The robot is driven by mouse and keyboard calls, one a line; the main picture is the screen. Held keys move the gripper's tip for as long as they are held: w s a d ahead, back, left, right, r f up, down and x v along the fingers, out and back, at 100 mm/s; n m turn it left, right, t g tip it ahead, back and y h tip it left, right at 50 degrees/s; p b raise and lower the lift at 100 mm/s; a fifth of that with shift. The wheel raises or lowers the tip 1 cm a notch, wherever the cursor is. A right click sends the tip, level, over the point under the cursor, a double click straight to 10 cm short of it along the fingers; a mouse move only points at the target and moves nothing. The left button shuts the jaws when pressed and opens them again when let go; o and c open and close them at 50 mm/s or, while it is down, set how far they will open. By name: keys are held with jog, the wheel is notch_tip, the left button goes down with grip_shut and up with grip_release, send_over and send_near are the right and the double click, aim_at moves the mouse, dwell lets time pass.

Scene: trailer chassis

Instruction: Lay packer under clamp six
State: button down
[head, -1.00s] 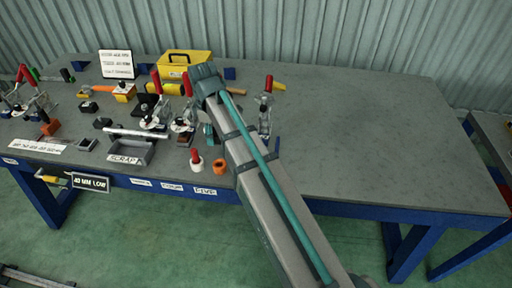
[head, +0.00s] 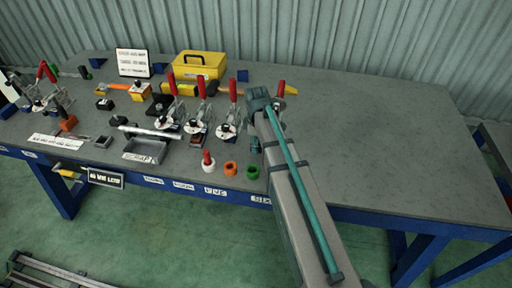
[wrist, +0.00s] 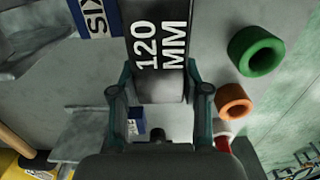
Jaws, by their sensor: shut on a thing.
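My gripper (wrist: 159,92) is shut on a grey packer (wrist: 157,45) with a black face marked "120 MM". In the wrist view the packer sits between the two fingers and extends past them over the bench. The "SIX" label (wrist: 97,15) lies beside it on the bench edge. In the head view my arm hides the packer and most of the gripper, above the bench near the "SIX" label (head: 262,199). The right-most clamp's red handle (head: 282,88) shows beside the arm head; its base is hidden. I cannot tell how close the packer is to it.
Another clamp (head: 229,128) stands just left of the arm, with several more further left. A green ring (head: 253,171), orange ring (head: 230,168) and red-white piece (head: 208,162) stand near the front edge. A grey scrap tray (head: 145,150) is left. The bench's right side is clear.

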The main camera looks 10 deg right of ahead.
jog(key=shift+a+f+p, duration=0.1)
jog(key=shift+f+p, duration=0.3)
jog(key=shift+f, duration=0.85)
jog(key=shift+f, duration=0.1)
jog(key=c, duration=0.6)
grip_release()
jog(key=shift+o, duration=0.2)
notch_tip(320, 180, up, 12)
jog(key=b, duration=0.2)
jog(key=shift+b, duration=0.35)
